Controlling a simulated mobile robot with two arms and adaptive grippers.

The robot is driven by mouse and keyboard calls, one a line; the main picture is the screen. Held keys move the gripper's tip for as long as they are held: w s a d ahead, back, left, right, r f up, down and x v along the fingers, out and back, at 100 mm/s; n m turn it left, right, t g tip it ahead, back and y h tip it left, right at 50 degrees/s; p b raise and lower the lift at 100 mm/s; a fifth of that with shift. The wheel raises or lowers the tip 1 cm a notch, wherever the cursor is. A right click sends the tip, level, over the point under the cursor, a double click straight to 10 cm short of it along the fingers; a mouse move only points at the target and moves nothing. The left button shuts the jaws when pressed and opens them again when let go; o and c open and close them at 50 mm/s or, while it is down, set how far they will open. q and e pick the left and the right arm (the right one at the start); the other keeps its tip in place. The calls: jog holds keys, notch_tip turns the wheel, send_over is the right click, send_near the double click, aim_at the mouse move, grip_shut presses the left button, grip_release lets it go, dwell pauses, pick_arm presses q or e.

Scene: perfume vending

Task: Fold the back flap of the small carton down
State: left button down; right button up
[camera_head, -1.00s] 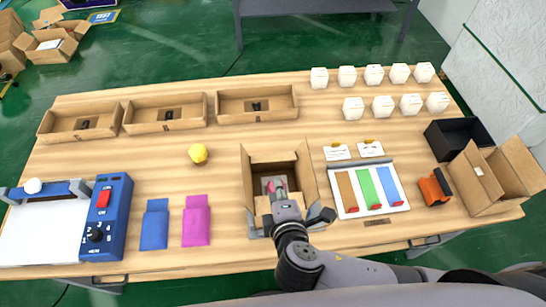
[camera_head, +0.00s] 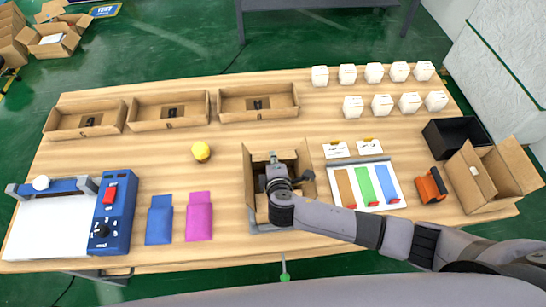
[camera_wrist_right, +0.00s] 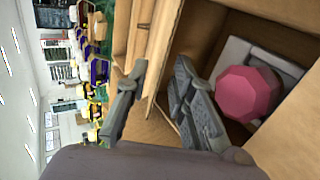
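The small carton (camera_head: 251,208) stands open at the front middle of the table. Its back flap (camera_head: 262,148) stands up at the far side, partly covered by my right gripper (camera_head: 273,160). In the right wrist view, the fingers of the right gripper (camera_wrist_right: 162,78) are apart, with a cardboard edge (camera_wrist_right: 153,60) showing between them; I cannot tell whether they touch it. A pink faceted item (camera_wrist_right: 247,92) sits on a pale insert inside the carton. In the head view my arm hides it. My left gripper is not in view.
A tray with brown, green and blue strips (camera_head: 372,208) lies right of the carton. A pink pouch (camera_head: 199,218) and a blue pouch (camera_head: 159,222) lie left. A yellow item (camera_head: 201,151) and several shallow cardboard trays (camera_head: 258,115) are behind. A larger open carton (camera_head: 486,193) stands far right.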

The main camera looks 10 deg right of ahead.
jog(key=shift+x, duration=0.75)
jog(key=shift+c, duration=0.6)
grip_shut()
